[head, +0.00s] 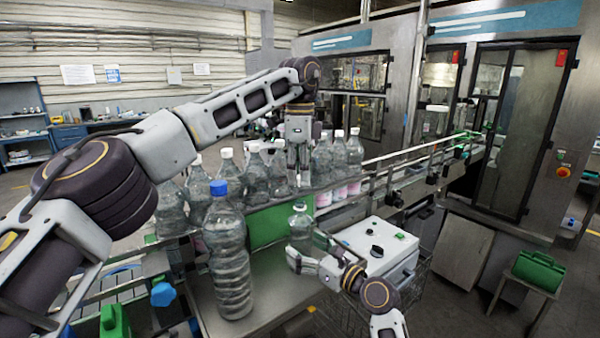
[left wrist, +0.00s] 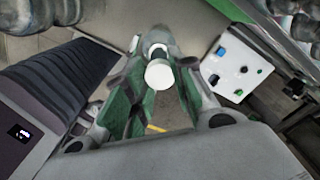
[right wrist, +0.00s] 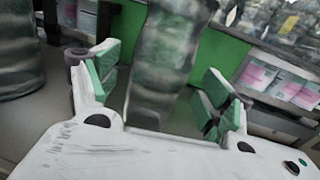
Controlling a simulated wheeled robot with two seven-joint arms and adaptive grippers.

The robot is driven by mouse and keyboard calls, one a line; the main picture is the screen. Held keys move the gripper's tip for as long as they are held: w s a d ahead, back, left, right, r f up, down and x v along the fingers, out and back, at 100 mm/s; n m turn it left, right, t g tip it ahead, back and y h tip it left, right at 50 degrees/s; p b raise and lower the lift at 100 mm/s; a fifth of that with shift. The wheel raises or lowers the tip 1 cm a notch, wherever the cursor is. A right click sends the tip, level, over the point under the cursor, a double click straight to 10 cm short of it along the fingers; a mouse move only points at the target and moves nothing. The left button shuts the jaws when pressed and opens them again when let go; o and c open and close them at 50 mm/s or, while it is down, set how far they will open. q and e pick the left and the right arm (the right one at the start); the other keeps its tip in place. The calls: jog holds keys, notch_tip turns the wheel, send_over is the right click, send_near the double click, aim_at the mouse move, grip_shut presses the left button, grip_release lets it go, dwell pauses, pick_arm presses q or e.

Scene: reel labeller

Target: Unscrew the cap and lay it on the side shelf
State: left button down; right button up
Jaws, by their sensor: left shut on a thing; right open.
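A clear bottle (head: 300,226) stands in front of the green panel. It also shows, blurred and cut off at the top, between the right fingers in the right wrist view (right wrist: 163,65). My left gripper (head: 299,180) points down above this bottle. In the left wrist view, its green-padded fingers are shut on a white cap (left wrist: 160,74). I cannot tell whether the cap is clear of the bottle's neck. My right gripper (right wrist: 160,95) is open, with one finger on each side of the bottle. I cannot tell which surface is the side shelf.
A large blue-capped bottle (head: 228,255) stands left of the right gripper. A white box with knobs (head: 375,243) is at the right. Several bottles line the conveyor behind the green panel (head: 268,227). A green container (head: 538,270) sits on a stand at far right.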

jog(key=v, duration=0.9)
jog(key=shift+s+d, duration=0.15)
jog(key=shift+s, duration=0.1)
jog(key=shift+f, duration=0.1)
dwell(0.3)
